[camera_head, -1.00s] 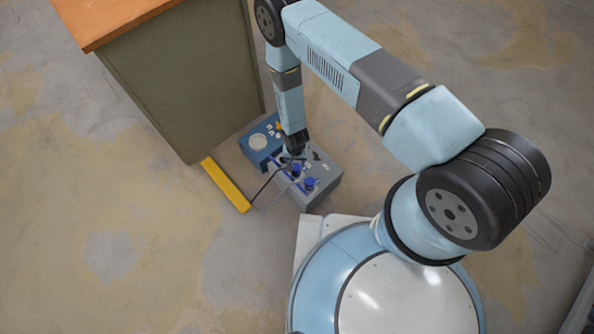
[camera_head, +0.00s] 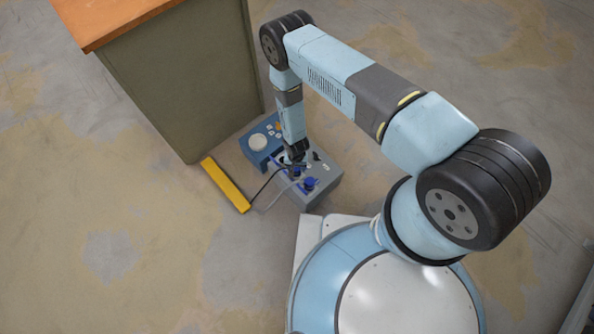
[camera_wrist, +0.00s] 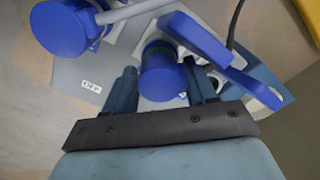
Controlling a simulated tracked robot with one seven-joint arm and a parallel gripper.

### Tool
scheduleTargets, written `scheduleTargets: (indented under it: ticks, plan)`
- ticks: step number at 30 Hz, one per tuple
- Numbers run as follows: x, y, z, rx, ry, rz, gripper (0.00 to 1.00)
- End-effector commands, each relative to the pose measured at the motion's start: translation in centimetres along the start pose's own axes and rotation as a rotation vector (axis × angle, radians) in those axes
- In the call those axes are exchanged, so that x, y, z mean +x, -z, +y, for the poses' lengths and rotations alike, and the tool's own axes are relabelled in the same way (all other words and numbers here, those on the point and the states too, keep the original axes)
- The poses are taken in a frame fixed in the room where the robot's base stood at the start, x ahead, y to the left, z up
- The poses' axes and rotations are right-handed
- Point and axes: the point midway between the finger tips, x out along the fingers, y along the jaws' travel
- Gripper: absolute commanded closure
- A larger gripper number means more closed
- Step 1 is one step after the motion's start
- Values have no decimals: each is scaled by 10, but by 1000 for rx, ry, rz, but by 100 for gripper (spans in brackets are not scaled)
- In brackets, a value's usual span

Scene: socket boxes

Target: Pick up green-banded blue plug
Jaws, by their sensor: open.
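In the wrist view, a blue plug (camera_wrist: 163,80) with a dark green band near its far end sits between the two fingers of my gripper (camera_wrist: 160,70). The fingers are apart, one on each side of it; whether they touch it I cannot tell. In the head view my gripper (camera_head: 295,156) is low over the grey socket box (camera_head: 325,187), and it partly hides the plug there. A second blue plug (camera_wrist: 62,28) stands at the upper left of the wrist view, and in the head view a blue plug (camera_head: 310,184) shows nearer my base.
A blue lever-like bar (camera_wrist: 205,40) lies close by the right finger. A blue box (camera_head: 258,143) adjoins the grey one. Dark and grey cables run left toward a yellow bar (camera_head: 226,185). A cabinet (camera_head: 190,90) stands at upper left; the floor at lower left is clear.

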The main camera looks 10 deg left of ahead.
Motion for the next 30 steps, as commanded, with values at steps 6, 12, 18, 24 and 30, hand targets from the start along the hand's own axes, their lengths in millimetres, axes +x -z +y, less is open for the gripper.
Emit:
scheduleTargets:
  ticks: [6,12,18,24,30]
  plan:
    - [0,0,0,0,0,0,61]
    - [0,0,0,0,0,0,80]
    - [0,0,0,0,0,0,91]
    - [-2,0,-1,0,0,0,91]
    - [-21,1,-1,1,1,1,91]
